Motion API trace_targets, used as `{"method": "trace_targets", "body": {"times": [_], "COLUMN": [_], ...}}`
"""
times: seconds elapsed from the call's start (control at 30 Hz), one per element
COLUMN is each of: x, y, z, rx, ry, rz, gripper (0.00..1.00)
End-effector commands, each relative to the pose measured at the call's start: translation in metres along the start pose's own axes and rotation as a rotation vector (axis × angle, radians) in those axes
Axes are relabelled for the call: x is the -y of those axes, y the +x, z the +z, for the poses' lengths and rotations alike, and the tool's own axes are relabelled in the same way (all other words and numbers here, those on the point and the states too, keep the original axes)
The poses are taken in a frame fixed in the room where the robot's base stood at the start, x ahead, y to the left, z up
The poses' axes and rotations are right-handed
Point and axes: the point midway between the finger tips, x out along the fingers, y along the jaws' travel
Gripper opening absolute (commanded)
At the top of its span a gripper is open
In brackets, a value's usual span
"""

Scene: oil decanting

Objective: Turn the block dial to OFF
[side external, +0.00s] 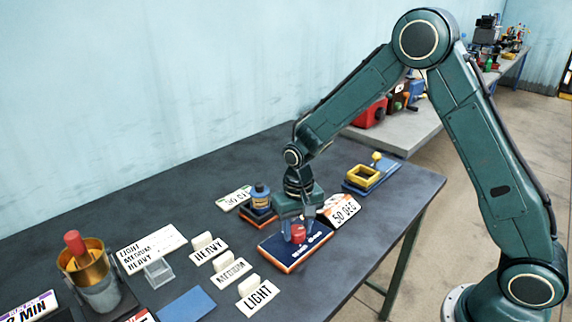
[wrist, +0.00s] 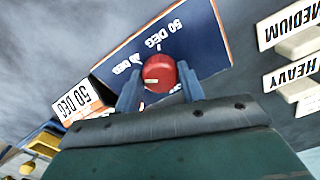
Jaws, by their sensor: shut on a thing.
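The block dial is a red round knob (side external: 298,232) on a dark blue block with orange edges (side external: 275,250). My gripper (side external: 297,226) points down over the block and its blue fingers are shut on the red knob. In the wrist view the knob (wrist: 160,73) sits between the two fingertips (wrist: 158,85), with a small pale mark on its lower left. The block (wrist: 205,40) carries the printed words "50 DEG" beyond the knob and more white lettering at its left. The lettering nearest the gripper is partly hidden.
A "50 DEG" sign (side external: 342,209) stands right of the block, and a blue bottle (side external: 260,195) stands behind it. HEAVY (side external: 208,250), MEDIUM (side external: 232,271) and LIGHT (side external: 258,297) cards lie to the left.

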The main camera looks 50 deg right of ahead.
Motion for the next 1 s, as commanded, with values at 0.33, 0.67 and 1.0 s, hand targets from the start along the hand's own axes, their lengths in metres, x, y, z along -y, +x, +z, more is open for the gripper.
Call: {"method": "trace_targets", "body": {"times": [0.33,0.67,1.0], "x": [0.0001,-0.0003,-0.0005], "y": [-0.0018,-0.0019,-0.0020], "z": [-0.0006,-0.0009,-0.0013], "rx": [-0.002,-0.003,-0.003], "ry": [-0.328,-0.641,-0.964], "rz": [-0.002,-0.001,0.000], "gripper": [0.16,0.16,0.16]}}
